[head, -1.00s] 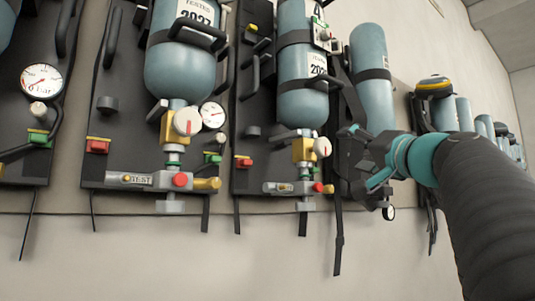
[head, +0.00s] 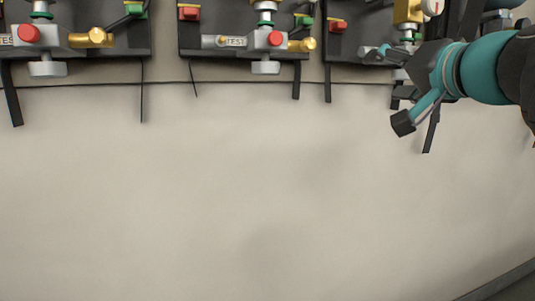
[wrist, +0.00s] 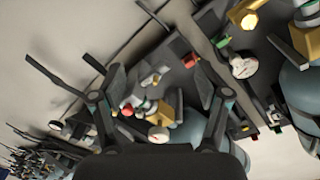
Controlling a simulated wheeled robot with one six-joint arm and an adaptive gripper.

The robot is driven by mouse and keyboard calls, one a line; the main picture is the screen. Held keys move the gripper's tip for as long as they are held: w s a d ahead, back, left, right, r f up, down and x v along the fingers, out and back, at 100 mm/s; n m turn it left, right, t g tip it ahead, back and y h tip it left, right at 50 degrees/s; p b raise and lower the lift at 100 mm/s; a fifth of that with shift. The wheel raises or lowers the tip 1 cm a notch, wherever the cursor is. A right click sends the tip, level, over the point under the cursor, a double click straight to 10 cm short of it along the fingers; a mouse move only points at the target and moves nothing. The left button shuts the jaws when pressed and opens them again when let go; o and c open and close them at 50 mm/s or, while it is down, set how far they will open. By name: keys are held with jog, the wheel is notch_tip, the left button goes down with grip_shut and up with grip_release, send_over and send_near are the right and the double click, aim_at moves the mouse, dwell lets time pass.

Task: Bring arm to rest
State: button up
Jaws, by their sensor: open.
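My gripper (head: 386,88) is at the upper right of the head view, at the end of my teal and dark arm. Its two fingers are spread apart, with nothing between them. It is in front of the lower part of a breathing set at the right and hides some of it. In the wrist view my gripper (wrist: 160,85) also shows open, with its fingers either side of a set's valve block and small gauge (wrist: 158,133). I cannot tell whether it touches anything there.
Several breathing sets hang along the top of the head view, with red knobs (head: 275,38), brass fittings (head: 92,38) and dangling black straps (head: 12,95). The pale wall (head: 240,190) below them is bare. A dark edge (head: 505,283) runs along the lower right corner.

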jog(key=s+a+f+n+g, duration=0.1)
jog(key=s+a+f+g, duration=0.1)
jog(key=f, duration=0.7)
jog(key=s+a+f+g, duration=0.1)
jog(key=a+f+g, duration=0.2)
jog(key=f, duration=0.5)
jog(key=s+f+n+g+h, duration=0.1)
jog(key=s+f, duration=0.3)
jog(key=f, duration=0.5)
jog(key=s+f+n+g+h, duration=0.1)
jog(key=s+f+g+h, duration=0.1)
jog(key=s+f, duration=0.3)
jog(key=s+f+n+g+h, duration=0.1)
jog(key=s+f, duration=0.4)
jog(key=f, duration=0.9)
jog(key=n+g, duration=0.1)
jog(key=g, duration=0.1)
jog(key=shift+s+d+g, duration=0.25)
jog(key=shift+d+g, duration=0.05)
jog(key=shift+d, duration=0.1)
